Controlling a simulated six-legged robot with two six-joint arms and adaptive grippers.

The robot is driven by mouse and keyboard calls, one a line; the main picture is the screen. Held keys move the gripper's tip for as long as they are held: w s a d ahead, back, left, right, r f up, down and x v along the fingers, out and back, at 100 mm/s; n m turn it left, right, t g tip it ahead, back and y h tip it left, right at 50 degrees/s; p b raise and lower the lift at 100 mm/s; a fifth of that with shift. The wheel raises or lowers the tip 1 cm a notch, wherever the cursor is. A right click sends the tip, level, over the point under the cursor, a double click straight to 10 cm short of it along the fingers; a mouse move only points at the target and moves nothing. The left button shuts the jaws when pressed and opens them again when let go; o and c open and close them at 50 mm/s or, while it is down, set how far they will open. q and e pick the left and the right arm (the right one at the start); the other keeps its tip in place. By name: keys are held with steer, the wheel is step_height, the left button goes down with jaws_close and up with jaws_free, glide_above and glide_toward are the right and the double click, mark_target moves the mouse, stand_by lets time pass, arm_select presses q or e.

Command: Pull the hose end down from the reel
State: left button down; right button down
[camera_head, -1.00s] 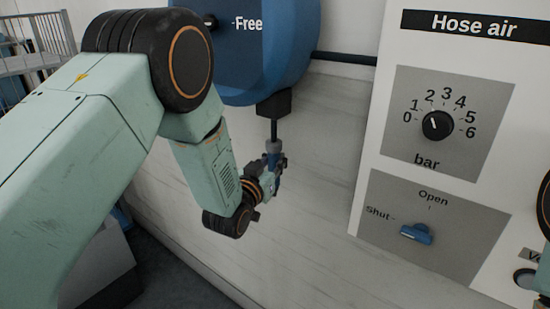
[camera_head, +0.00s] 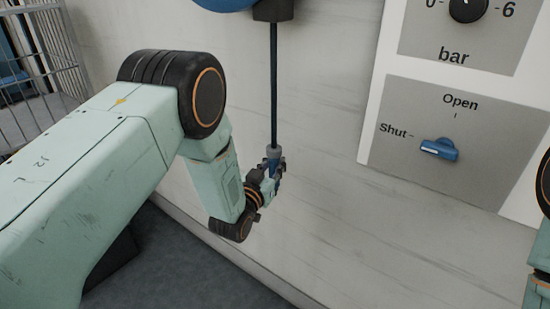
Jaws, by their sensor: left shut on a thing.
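The blue hose reel (camera_head: 226,3) shows only its lower edge at the top of the head view. A black outlet block (camera_head: 273,10) sits under it. The dark hose (camera_head: 274,85) hangs straight down from the block. The hose end (camera_head: 273,153), a grey collar with a blue part below, is at the bottom of the hose. My left gripper (camera_head: 273,172) is shut on the hose end, in front of the pale wall. The fingers hide part of the hose end. My right gripper is out of view; only part of my right arm shows at the right edge.
A white panel (camera_head: 372,125) stands right of the hose, with a black bar knob (camera_head: 468,8) and a blue valve lever (camera_head: 440,149) pointing to Shut. A wire cage (camera_head: 45,60) stands at the far left. The wall around the hose is clear.

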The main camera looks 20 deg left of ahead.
arm_select(q)
steer(key=shift+s+f+b, duration=0.2)
steer(key=shift+f+b, duration=0.35)
steer(key=shift+f, duration=0.95)
steer(key=c, duration=1.5)
jaws_free()
steer(key=shift+c, duration=0.2)
steer(key=o, duration=0.4)
steer(key=shift+r, duration=0.3)
steer(key=shift+o, duration=0.3)
steer(key=shift+w, duration=0.1)
steer(key=s+a, duration=0.1)
steer(key=s, duration=1.1)
steer(key=shift+a, duration=0.3)
